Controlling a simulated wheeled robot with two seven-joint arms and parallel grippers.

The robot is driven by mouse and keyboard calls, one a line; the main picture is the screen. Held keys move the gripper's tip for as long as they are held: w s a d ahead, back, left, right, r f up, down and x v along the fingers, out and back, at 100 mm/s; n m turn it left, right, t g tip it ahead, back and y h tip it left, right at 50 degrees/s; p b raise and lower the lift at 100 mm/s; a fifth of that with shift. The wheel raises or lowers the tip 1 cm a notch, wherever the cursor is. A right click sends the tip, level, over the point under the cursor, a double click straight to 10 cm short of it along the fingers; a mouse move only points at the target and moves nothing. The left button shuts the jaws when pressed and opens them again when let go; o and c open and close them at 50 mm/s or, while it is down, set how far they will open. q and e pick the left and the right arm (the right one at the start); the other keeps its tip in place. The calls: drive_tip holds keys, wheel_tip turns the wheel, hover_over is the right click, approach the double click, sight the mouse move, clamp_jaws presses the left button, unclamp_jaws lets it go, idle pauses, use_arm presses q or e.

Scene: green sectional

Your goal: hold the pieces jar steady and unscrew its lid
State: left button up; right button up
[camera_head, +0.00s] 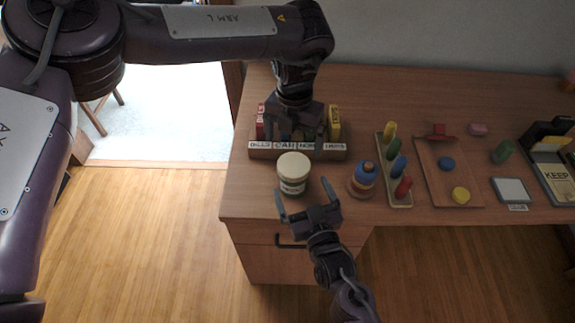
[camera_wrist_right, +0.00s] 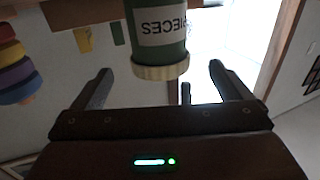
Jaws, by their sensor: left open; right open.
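The pieces jar (camera_head: 292,185) stands upright near the desk's front edge, with its cream lid (camera_head: 293,164) on. In the right wrist view the jar (camera_wrist_right: 160,25) appears upside down, its PIECES label readable and its lid (camera_wrist_right: 160,72) toward me. My left gripper (camera_head: 297,138) is open, pointing down just behind the jar, over the labelled box. My right gripper (camera_head: 303,194) is open in front of the jar at the desk's front edge. Its fingers point toward the jar, and the jar shows in the gap between them in the wrist view. I see no contact.
A labelled box (camera_head: 262,153) with several slots stands behind the jar. A ring stacker (camera_head: 364,178) and a peg board (camera_head: 393,140) stand to its right. Farther right are a shallow tray (camera_head: 432,150), a small grey-framed panel (camera_head: 511,190) and a KEEP box (camera_head: 556,176).

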sight(294, 170)
drive_tip(key=x, duration=0.7)
drive_tip(key=shift+w, duration=0.15)
drive_tip(key=shift+r, duration=0.1)
drive_tip(key=c, duration=1.5)
drive_tip(key=o, duration=1.5)
